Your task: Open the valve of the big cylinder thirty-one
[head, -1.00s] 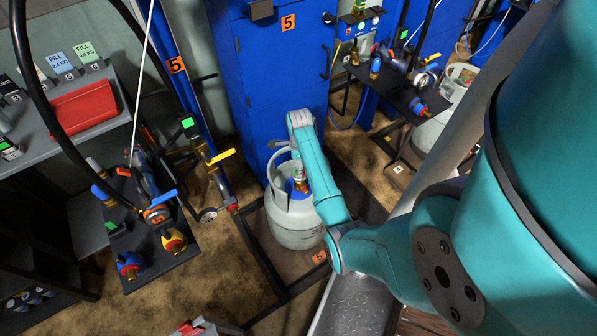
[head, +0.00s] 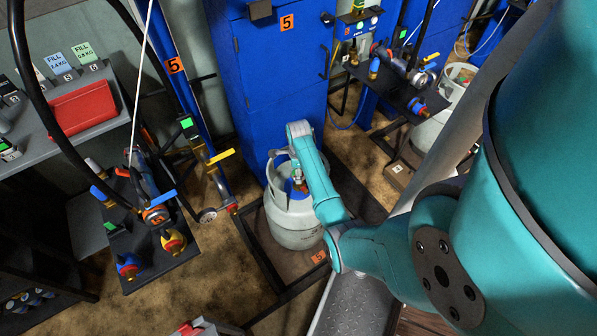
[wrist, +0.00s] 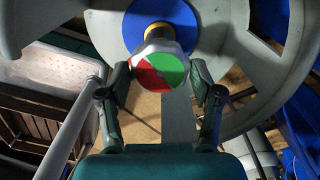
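A big grey-white gas cylinder (head: 293,222) stands upright on the scale in the head view, with a blue ring around its valve. In the wrist view, the valve knob (wrist: 160,66) has a red and green face and a silvery rim, above a brass stem and blue disc (wrist: 160,18). My gripper (wrist: 160,82) is open, with one finger on each side of the knob. The fingertips are close to its rim; I cannot tell whether they touch. In the head view my gripper is mostly hidden by my arm. No number thirty-one is readable.
The cylinder's round collar (wrist: 288,85) surrounds the valve. An orange 5 tag (head: 319,257) lies in front of the cylinder. A blue cabinet (head: 275,90) stands behind. A black shelf with valve fittings (head: 155,225) is at left, and another cylinder (head: 432,130) is at right.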

